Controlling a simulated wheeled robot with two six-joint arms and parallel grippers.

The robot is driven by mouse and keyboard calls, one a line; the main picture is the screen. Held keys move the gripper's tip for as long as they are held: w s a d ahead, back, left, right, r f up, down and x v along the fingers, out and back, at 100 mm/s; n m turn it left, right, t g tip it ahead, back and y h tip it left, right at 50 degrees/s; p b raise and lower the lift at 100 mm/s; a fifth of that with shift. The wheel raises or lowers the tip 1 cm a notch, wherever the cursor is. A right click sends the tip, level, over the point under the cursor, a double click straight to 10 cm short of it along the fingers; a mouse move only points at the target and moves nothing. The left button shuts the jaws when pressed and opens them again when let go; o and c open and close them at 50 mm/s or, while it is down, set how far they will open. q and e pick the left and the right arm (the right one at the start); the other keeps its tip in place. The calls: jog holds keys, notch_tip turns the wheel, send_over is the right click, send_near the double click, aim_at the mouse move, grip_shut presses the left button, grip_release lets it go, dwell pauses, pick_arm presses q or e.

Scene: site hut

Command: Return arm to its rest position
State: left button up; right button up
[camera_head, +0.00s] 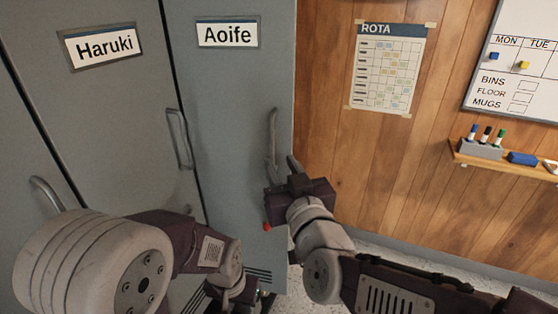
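My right gripper (282,170) is in front of the Aoife locker door (228,90), at the lower end of that door's upright handle (272,135). Its two fingers point up and stand apart with a gap between them. I cannot tell whether they touch the handle. My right arm (325,262) reaches in from the lower right. My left arm (95,265) comes in from the left and bends low in front of the lockers. My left gripper (238,298) is at the bottom edge, dark and partly cut off, with its fingers not clear.
The Haruki locker (110,110) with its handle (180,138) stands left of Aoife's, and another locker handle (46,192) shows at far left. A rota sheet (388,68) hangs on the wood wall. A whiteboard (520,60) and a shelf (500,164) with markers are at the right.

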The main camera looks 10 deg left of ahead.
jog(key=shift+w, duration=0.1)
jog(key=w+d+r+m+h+p, duration=0.1)
jog(key=w+d+m+h+p, duration=0.1)
jog(key=w+d+h+p, duration=0.3)
jog(key=w+d+m+h, duration=0.1)
jog(key=w+d, duration=0.2)
jog(key=d, duration=0.5)
jog(key=d+f+g+h+p, duration=0.1)
jog(key=d+f+h+p, duration=0.1)
jog(key=d+f, duration=0.4)
jog(key=s+d+f+m+g+p, duration=0.1)
jog(key=s+d+f+g, duration=0.45)
jog(key=f, duration=0.25)
jog(key=s+d+f+m+g+p, duration=0.1)
jog(key=s+d+f+g, duration=0.3)
jog(key=s+f, duration=0.25)
jog(key=s+f+m+g, duration=0.1)
jog(key=s+f+g, duration=0.3)
jog(key=s, duration=0.5)
jog(key=shift+s+f+h, duration=0.3)
jog(key=shift+a, duration=0.1)
